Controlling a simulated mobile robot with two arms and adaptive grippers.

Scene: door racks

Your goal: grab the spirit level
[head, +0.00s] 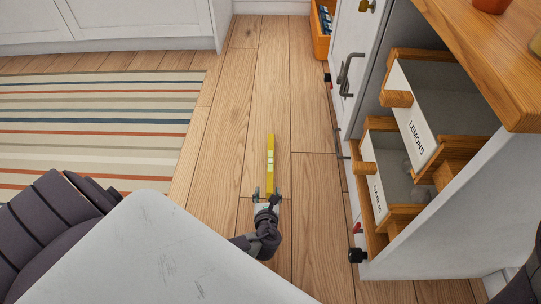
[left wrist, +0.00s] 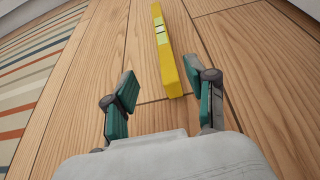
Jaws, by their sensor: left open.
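The yellow spirit level (head: 270,165) lies on the wooden floor in the head view, its long side pointing away from me. My left gripper (head: 266,193) is open at its near end. In the left wrist view the spirit level (left wrist: 166,55) lies beyond my left gripper (left wrist: 160,97), with its near end just ahead of the gap between the teal-padded fingers. A pale vial window shows on its top. I cannot tell from the views whether a finger touches it. My right gripper is not in view.
A white cabinet on the right holds two pull-out bins, one labelled LEMONS (head: 430,115). An orange crate (head: 321,30) stands at the back. A striped rug (head: 95,125) covers the floor at left. Bare floor surrounds the level.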

